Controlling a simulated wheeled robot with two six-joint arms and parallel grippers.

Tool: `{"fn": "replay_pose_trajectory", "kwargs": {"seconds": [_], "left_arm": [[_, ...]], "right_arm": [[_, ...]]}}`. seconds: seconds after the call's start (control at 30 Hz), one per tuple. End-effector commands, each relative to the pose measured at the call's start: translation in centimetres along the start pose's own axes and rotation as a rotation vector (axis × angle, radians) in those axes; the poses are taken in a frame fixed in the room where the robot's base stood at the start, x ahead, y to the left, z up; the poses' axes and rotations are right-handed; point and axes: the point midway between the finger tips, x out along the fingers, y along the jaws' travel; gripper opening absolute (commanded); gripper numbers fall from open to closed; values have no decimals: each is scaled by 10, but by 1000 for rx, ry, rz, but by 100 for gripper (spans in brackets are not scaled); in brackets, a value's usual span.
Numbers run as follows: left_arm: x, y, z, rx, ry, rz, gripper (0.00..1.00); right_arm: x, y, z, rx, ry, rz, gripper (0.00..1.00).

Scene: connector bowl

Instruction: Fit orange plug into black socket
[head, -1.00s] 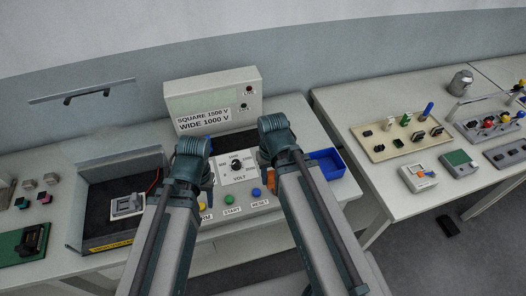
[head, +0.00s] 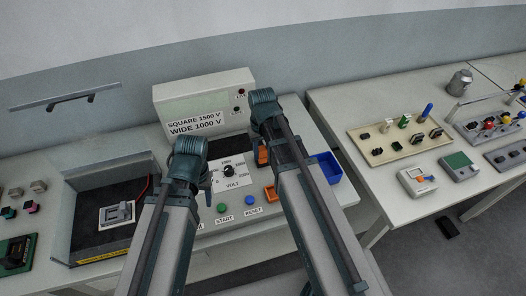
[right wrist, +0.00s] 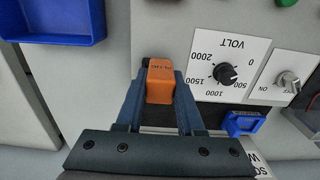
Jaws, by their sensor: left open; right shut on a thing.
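The orange plug (right wrist: 160,82) is between the fingers of my right gripper (right wrist: 160,95), which is shut on it in the right wrist view. In the head view the orange plug (head: 262,156) shows beside my right gripper (head: 260,145), above the bench right of the volt dial. My left gripper (head: 208,188) is open, low over the bench just left of the dial, its fingers partly hidden by its own arm. A dark area shows below the plug in the right wrist view. I cannot tell which black part is the black socket.
The volt dial (head: 229,172) lies between my arms. A blue tray (head: 326,168) stands right of my right gripper. The display box (head: 203,104) stands behind. A second orange piece (head: 270,193) lies by my right arm. A blue piece (right wrist: 243,122) is near the dial.

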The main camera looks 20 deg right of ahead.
Motion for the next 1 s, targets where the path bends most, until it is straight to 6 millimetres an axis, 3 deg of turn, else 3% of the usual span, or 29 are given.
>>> {"fn": "replay_pose_trajectory", "kwargs": {"seconds": [0.27,0.5,0.97,1.0], "left_arm": [[3,0,0,0,0,0,50],[39,4,-2,-1,0,0,50],[42,4,-2,0,0,0,50],[41,4,-2,0,0,0,50]], "right_arm": [[3,2,-24,0,0,0,0],[39,2,-20,-1,0,0,0],[42,2,-20,-1,0,0,0],[41,2,-20,-1,0,0,42]]}}
